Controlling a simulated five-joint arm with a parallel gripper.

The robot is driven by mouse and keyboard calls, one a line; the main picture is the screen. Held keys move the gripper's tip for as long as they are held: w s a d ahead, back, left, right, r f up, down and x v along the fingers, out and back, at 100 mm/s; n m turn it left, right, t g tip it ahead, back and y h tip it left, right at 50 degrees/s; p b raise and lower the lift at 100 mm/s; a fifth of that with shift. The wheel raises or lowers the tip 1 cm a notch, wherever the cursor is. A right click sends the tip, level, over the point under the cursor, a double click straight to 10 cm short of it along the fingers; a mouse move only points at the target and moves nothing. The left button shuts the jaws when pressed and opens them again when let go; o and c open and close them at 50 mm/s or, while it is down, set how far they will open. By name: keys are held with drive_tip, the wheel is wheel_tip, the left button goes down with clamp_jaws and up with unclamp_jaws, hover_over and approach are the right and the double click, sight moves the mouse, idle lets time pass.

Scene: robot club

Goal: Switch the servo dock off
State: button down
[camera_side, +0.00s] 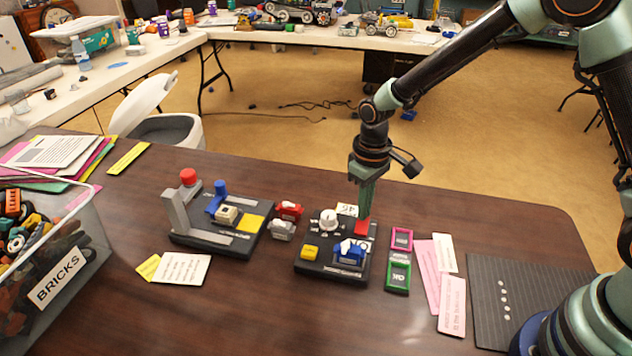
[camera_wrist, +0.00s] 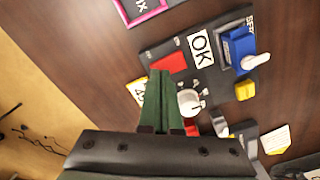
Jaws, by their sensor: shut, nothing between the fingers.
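A black control panel (camera_side: 310,268) lies on the brown table and also shows in the wrist view (camera_wrist: 212,82). It carries a blue switch housing (camera_side: 349,252) with a pale lever (camera_wrist: 252,62), a white dial (camera_side: 328,220), a yellow block (camera_side: 309,252) and a red square (camera_wrist: 169,63). Lettering beside the blue housing is too small to read surely, so I cannot confirm which part is the servo dock. My gripper (camera_side: 364,214) is shut and empty, pointing down by the red square at the panel's far edge. In the wrist view its green fingertips (camera_wrist: 160,76) overlap the panel's edge; contact is unclear.
Left of the panel stands a second black device (camera_side: 213,240) with a grey upright and red cap. Small red and grey pieces (camera_side: 285,222) lie between them. Pink and green framed tags (camera_side: 400,257) lie to the right. A clear brick bin (camera_side: 60,275) stands at far left.

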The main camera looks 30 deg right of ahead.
drive_tip(key=shift+f, duration=0.45)
idle(0.3)
drive_tip(key=shift+r, duration=3.55)
drive_tip(key=shift+r, duration=0.1)
drive_tip(key=s+d+r+m+t, duration=0.3)
drive_tip(key=s+d+r+t, duration=0.2)
drive_tip(key=s+d+r, duration=0.4)
drive_tip(key=shift+s+d+r+t, duration=0.2)
drive_tip(key=shift+s+r+t, duration=0.1)
drive_tip(key=shift+s+r, duration=2.1)
drive_tip(key=shift+w+r, duration=0.35)
